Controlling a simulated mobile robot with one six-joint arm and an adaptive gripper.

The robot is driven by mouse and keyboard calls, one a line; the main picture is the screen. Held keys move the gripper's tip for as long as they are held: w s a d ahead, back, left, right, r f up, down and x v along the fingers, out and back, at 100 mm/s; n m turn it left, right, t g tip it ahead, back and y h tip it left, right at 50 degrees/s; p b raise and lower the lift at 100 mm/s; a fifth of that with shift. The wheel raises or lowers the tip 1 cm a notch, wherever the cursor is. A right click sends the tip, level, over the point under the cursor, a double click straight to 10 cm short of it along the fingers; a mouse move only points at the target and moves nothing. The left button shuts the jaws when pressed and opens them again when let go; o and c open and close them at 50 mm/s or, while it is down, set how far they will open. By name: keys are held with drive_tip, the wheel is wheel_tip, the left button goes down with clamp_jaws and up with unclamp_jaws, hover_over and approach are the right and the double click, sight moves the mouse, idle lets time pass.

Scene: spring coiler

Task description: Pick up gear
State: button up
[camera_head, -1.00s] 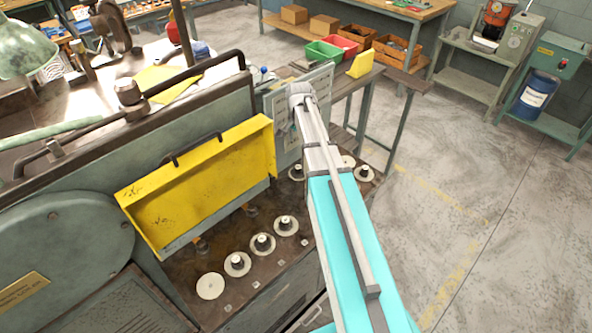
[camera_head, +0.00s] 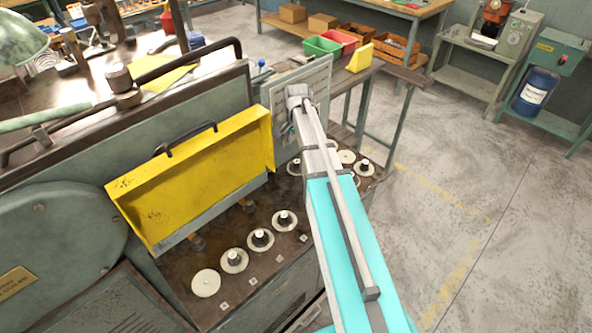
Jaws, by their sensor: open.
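Several pale round gears or discs lie on the dark oily top of the machine. A flat one (camera_head: 206,283) is nearest, with no raised hub. Behind it, in a row, are three with dark hubs: a first (camera_head: 234,261), a second (camera_head: 261,240) and a third (camera_head: 284,221). More discs lie farther back, one (camera_head: 365,168) to the right of my arm and one (camera_head: 294,168) to its left. The pictures do not show which is the task's gear. My arm reaches over the machine top, and its wrist end is near the upright panel. My gripper's fingers are hidden.
A yellow cover (camera_head: 190,185) stands tilted along the back of the machine top. A pale upright panel (camera_head: 315,85) is behind my wrist. Green (camera_head: 322,47) and red (camera_head: 343,40) bins stand on a bench behind. The floor (camera_head: 450,150) at the right is clear.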

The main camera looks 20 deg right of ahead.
sight(297, 161)
drive_tip(key=shift+f+b, duration=2.1)
drive_tip(key=shift+f, duration=0.25)
drive_tip(key=shift+w+d+f+b, duration=0.1)
drive_tip(key=shift+w+f+b, duration=0.05)
drive_tip(key=shift+f+b, duration=2.45)
clamp_jaws()
